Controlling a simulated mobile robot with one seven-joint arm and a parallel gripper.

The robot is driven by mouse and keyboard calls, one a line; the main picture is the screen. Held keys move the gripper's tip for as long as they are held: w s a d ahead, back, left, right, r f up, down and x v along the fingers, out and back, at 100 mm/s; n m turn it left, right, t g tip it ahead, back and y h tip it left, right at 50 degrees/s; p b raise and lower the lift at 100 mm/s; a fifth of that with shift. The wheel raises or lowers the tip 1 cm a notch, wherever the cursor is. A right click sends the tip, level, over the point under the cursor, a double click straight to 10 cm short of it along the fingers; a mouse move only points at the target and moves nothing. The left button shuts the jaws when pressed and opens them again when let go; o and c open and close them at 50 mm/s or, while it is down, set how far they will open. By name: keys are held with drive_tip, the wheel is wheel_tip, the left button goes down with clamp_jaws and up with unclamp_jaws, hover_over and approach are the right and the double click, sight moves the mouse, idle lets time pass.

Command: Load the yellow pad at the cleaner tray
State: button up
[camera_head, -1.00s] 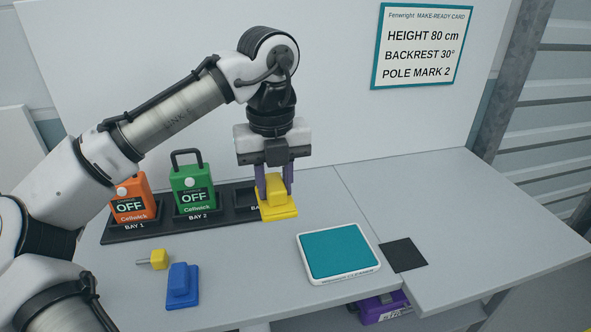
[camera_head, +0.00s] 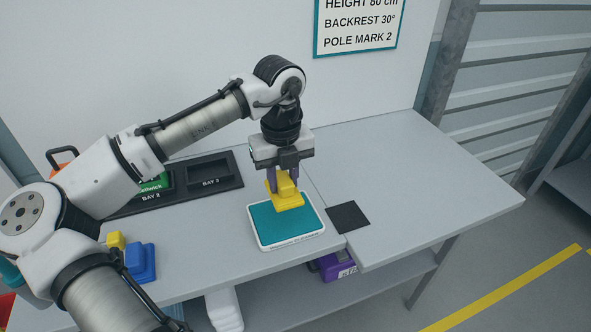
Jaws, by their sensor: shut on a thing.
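The yellow pad (camera_head: 287,200) is a block with a raised grip on a wider flat base. My gripper (camera_head: 284,180) is shut on its raised grip, with purple fingers on either side. The pad is over the back part of the cleaner tray (camera_head: 262,236), a white-rimmed tray with a teal surface near the table's front edge. I cannot tell whether the pad's underside touches the teal surface.
A blue pad (camera_head: 140,262) and a small yellow piece (camera_head: 115,241) lie left, partly behind my arm. The black bay rack (camera_head: 225,165) stands behind, with bay 3 empty. A black square (camera_head: 348,216) lies right of the tray. A purple item (camera_head: 332,267) is below. The table's right side is clear.

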drive_tip(key=shift+f+b, duration=3.05)
drive_tip(key=shift+b, duration=0.35)
drive_tip(key=shift+f, duration=0.45)
drive_tip(key=shift+f+p, duration=0.1)
drive_tip(key=shift+p, duration=0.2)
idle(0.4)
wheel_tip(320, 180, up, 7)
drive_tip(key=p, duration=0.7)
idle(0.8)
